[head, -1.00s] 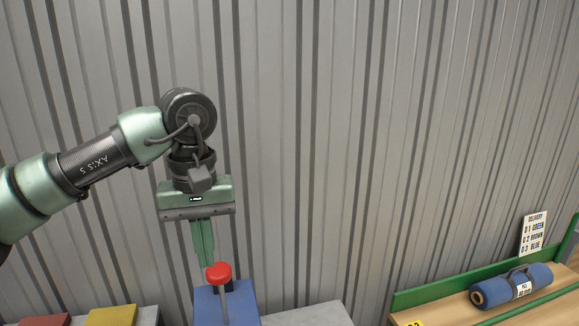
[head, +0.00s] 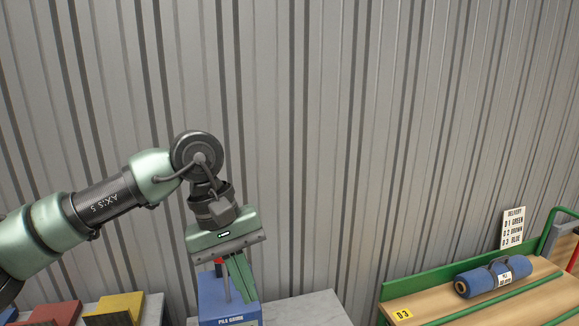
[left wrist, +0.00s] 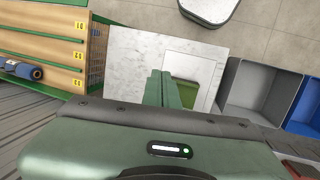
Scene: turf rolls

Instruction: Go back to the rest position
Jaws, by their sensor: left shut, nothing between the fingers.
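My left gripper (head: 243,290) hangs from the arm coming in from the left, its slim green fingers together and tilted down to the right. It is shut and empty, in front of a blue box (head: 215,308) with partly readable lettering. A red knob (head: 219,262) on that box is mostly hidden behind the gripper. In the left wrist view the closed fingers (left wrist: 163,88) show over a pale marbled top (left wrist: 125,65). My right gripper is in neither view.
A wooden rack with green rails (head: 410,292) stands at right, holding a blue roll (head: 483,278) below a delivery sign (head: 513,229). Red (head: 55,313) and yellow (head: 118,307) pieces lie at lower left. The left wrist view shows a grey bin (left wrist: 250,90) at right.

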